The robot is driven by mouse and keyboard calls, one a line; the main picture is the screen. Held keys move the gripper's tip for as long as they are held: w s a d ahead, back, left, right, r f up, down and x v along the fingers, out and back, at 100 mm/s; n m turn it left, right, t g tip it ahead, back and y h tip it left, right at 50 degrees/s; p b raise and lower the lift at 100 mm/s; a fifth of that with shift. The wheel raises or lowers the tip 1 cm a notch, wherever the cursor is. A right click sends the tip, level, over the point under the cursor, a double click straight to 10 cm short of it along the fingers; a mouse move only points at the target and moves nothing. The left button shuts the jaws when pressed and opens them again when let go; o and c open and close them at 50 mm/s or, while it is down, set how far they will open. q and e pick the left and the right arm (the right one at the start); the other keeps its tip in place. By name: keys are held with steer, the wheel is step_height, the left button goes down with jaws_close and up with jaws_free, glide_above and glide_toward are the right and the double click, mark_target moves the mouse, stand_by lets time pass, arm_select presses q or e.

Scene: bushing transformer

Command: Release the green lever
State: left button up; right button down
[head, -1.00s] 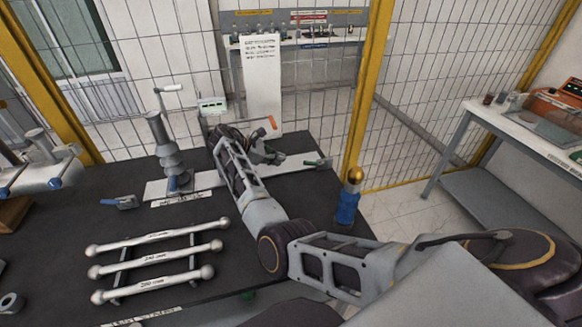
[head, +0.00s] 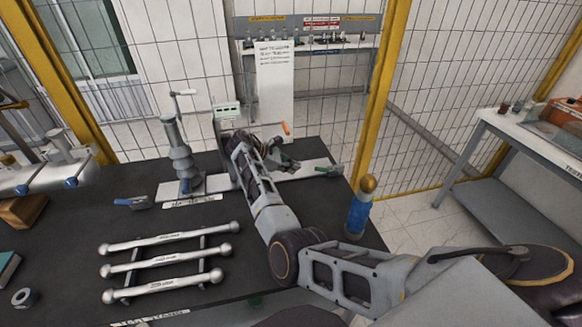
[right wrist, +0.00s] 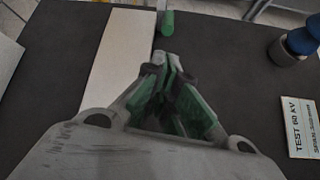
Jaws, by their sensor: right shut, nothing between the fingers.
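The green lever (head: 329,170) lies at the right end of a long white base plate (head: 302,171) on the dark table. In the right wrist view the green lever (right wrist: 167,23) shows at the top, just beyond my fingertips. My right gripper (head: 287,163) is over the plate, left of the lever. In the right wrist view my right gripper (right wrist: 160,62) has its green-sided fingers closed together, with nothing between them. A small gap shows between its tips and the lever. My left gripper is not in view.
A blue post with a brass top (head: 359,207) stands right of my right arm. A grey ribbed bushing (head: 180,155) stands at the plate's left. An orange handle (head: 286,128) is behind my gripper. Silver rods (head: 165,283) lie in front. A wire fence (head: 190,80) closes the back.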

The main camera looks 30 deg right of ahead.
mark_target(326, 170)
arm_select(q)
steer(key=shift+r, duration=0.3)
arm_select(e)
steer(key=shift+x, duration=4)
arm_select(q)
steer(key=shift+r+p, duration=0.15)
steer(key=shift+p, duration=0.25)
arm_select(e)
steer(key=shift+d+r, duration=0.1)
steer(key=shift+d+r+p, duration=0.1)
steer(key=shift+r+p, duration=0.15)
steer(key=shift+p, duration=0.15)
steer(key=shift+a, duration=0.2)
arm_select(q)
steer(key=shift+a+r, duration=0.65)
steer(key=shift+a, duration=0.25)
arm_select(e)
steer(key=shift+d, duration=0.1)
